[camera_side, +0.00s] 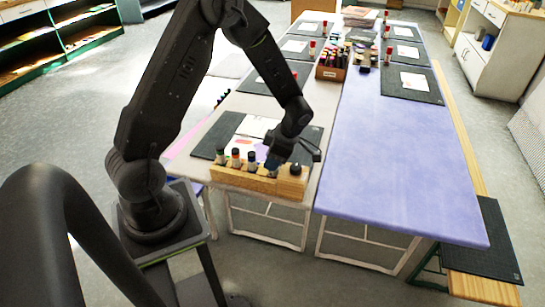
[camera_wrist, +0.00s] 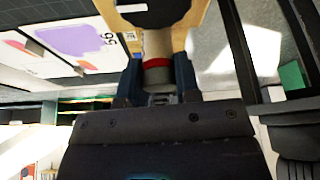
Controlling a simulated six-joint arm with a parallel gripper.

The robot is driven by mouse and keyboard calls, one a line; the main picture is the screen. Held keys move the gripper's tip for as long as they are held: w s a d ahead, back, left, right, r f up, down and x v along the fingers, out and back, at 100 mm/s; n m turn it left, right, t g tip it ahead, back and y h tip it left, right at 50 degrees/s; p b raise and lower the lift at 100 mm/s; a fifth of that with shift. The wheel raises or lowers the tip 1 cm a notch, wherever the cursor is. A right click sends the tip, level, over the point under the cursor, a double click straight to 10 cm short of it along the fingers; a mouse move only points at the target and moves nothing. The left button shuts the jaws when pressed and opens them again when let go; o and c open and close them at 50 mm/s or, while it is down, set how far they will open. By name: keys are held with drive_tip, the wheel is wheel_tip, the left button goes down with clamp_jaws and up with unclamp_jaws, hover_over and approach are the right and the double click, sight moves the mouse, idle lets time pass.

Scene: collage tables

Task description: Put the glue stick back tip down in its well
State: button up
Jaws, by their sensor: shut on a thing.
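The wooden block (camera_side: 240,182) sits at the near end of the pale table, with several capped sticks standing in its wells. My gripper (camera_side: 274,160) is over the right part of the block, between the row of sticks and a black-topped round piece (camera_side: 295,169) at the right end. In the wrist view my gripper (camera_wrist: 158,82) is shut on the glue stick (camera_wrist: 156,66), which has a pale body and a red band. The stick's far end meets the wooden block (camera_wrist: 180,38) there. I cannot tell whether it is inside a well. In the side view my fingers hide the stick.
A dark mat with a paper (camera_side: 257,126) lies just behind the block. A caddy of bottles (camera_side: 331,68) and more mats stand farther back. The purple table (camera_side: 400,160) on the right is mostly clear. A wooden bench (camera_side: 470,180) runs along its right side.

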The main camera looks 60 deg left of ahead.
drive_tip(key=shift+f, duration=0.1)
drive_tip(key=o, duration=1)
drive_tip(key=shift+c, duration=0.2)
drive_tip(key=shift+r, duration=3.75)
